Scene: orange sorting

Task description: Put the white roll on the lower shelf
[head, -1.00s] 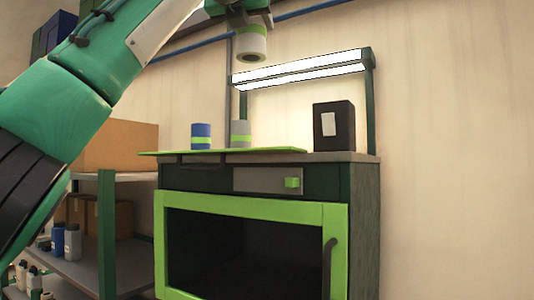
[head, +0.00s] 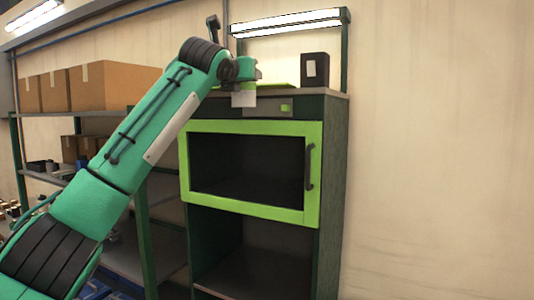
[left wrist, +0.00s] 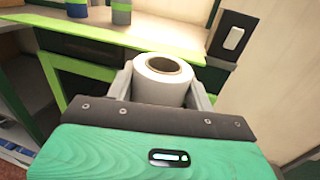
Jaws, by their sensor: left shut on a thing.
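The white roll (left wrist: 163,88) is held upright between the two grey fingers of my left gripper (left wrist: 162,82) in the left wrist view, its dark core hole facing up. In the head view my left gripper (head: 243,84) is in front of the cabinet's top edge. The white roll (head: 243,100) hangs below it, in front of the control panel. Below the cabinet's green-framed door is an open bay with a lower shelf (head: 250,271), which looks bare where visible. My right gripper is in neither view.
The green-framed door (head: 250,209) looks shut, with a dark handle (head: 309,166) at its right. A black box (head: 315,69) stands on the cabinet top. A storage rack with cardboard boxes (head: 112,86) is at left. The wall side at right is clear.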

